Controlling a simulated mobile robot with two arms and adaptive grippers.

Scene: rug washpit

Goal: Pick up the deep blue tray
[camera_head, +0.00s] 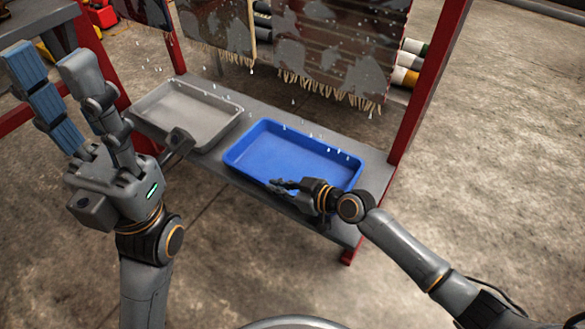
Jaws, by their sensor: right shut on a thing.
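The deep blue tray (290,155) is a shallow rectangular tray on a grey low shelf, and it looks level. My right gripper (284,186) is at the tray's near rim and is shut on it. The fingertips are small and dark here, so the exact hold on the rim is hard to see. My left gripper (108,108) is raised close to the camera at the left, with its fingers spread and nothing between them. It is apart from the blue tray.
A grey tray (187,112) stands left of the blue one on the shelf (225,172). Wet fringed rugs (335,50) hang above and behind, dripping. Red frame posts (430,80) flank the shelf. Rolled rugs (408,65) lie behind. The concrete floor at right is clear.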

